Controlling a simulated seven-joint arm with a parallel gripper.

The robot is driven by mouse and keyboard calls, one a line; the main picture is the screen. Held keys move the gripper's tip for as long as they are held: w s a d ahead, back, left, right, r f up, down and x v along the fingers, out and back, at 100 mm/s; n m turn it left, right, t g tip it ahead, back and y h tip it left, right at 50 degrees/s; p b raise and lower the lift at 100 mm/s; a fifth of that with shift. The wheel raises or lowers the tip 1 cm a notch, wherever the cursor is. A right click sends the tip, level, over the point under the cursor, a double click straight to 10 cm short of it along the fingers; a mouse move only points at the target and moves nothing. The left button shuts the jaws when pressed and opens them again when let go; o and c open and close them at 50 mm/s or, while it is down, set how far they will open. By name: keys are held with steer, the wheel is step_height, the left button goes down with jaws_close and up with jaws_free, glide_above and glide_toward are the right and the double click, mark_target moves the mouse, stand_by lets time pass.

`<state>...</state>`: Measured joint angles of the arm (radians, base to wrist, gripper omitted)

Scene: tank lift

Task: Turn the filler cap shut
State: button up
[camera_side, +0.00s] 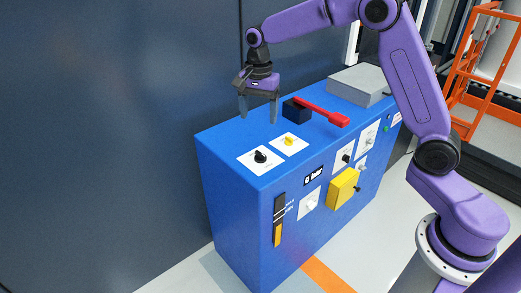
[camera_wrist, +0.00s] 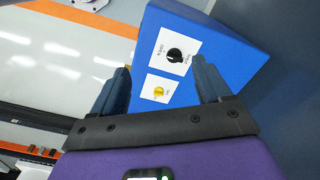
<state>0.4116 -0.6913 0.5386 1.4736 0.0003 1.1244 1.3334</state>
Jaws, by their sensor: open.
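Two turning parts sit on white plates on top of the blue cabinet (camera_side: 228,140): a black knob (camera_side: 260,157) near the left end and a yellow knob (camera_side: 289,141) behind it to the right. The wrist view shows the black knob (camera_wrist: 174,56) and the yellow knob (camera_wrist: 159,91) between my fingers in the picture. My gripper (camera_side: 259,113) is open and empty, pointing down above the cabinet top and apart from both knobs.
A red lever (camera_side: 325,112) on a dark block (camera_side: 296,109) stands right of my gripper. A grey box (camera_side: 358,85) lies farther back. The front face carries a yellow box (camera_side: 343,188), several knobs and a gauge (camera_side: 279,220). A dark wall (camera_side: 110,130) rises behind.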

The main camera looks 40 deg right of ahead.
mark_target(260, 153)
steer(key=w+d+f+m, duration=0.3)
steer(key=w+d+m, duration=0.3)
steer(key=w, duration=0.1)
steer(key=f, duration=1.7)
steer(key=shift+s+d, duration=0.2)
steer(key=c, duration=1)
